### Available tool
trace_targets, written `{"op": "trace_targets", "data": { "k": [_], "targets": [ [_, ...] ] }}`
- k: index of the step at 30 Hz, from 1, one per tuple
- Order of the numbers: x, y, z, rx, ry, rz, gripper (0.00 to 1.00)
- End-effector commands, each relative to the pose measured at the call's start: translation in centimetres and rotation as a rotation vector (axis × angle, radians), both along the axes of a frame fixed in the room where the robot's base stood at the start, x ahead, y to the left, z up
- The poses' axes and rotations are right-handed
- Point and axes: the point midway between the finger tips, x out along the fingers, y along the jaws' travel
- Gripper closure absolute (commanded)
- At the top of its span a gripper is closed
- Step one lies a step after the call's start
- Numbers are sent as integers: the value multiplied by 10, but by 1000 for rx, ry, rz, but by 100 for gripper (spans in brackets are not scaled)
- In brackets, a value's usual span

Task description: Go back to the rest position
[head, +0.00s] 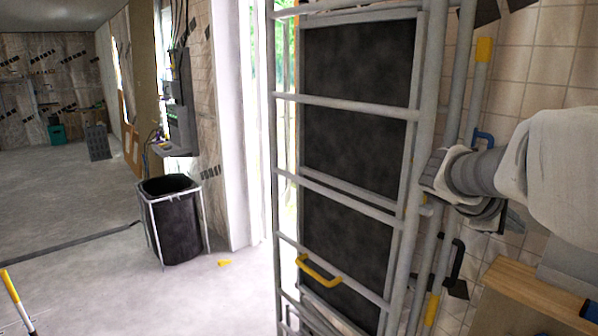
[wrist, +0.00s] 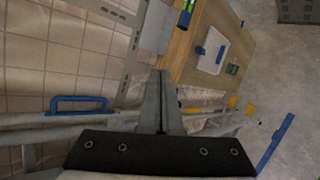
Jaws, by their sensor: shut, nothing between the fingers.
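My gripper (wrist: 160,78) shows in the wrist view with its two grey fingers shut together and nothing between them. In the head view my arm reaches in from the right. Its end is beside the panel lift (head: 428,120), and the fingers cannot be made out there. The lift is a tall grey tube frame with dark panels (head: 355,130). A yellow handle (head: 318,272) sits low on its front. A blue handle (head: 483,137) is behind my arm's end, and a blue handle (wrist: 78,104) shows left of my fingers in the wrist view.
A wooden bench (head: 530,295) stands at the lower right; its top (wrist: 190,40) lies beyond my fingertips in the wrist view. A black bin (head: 178,225) stands left of the lift. A small yellow piece (head: 224,263) lies on the floor. The floor at left is mostly clear.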

Motion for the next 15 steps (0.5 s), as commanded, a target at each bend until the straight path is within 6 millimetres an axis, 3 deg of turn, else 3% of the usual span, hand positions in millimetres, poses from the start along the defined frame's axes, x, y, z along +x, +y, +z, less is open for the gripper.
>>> {"op": "trace_targets", "data": {
  "k": [1, 6, 15],
  "targets": [
    [-17, 11, -9, 97, -48, -26, 100],
    [-67, 65, -40, 420, -189, -118, 100],
    [-145, 176, -75, 916, -380, -286, 100]
  ]
}}
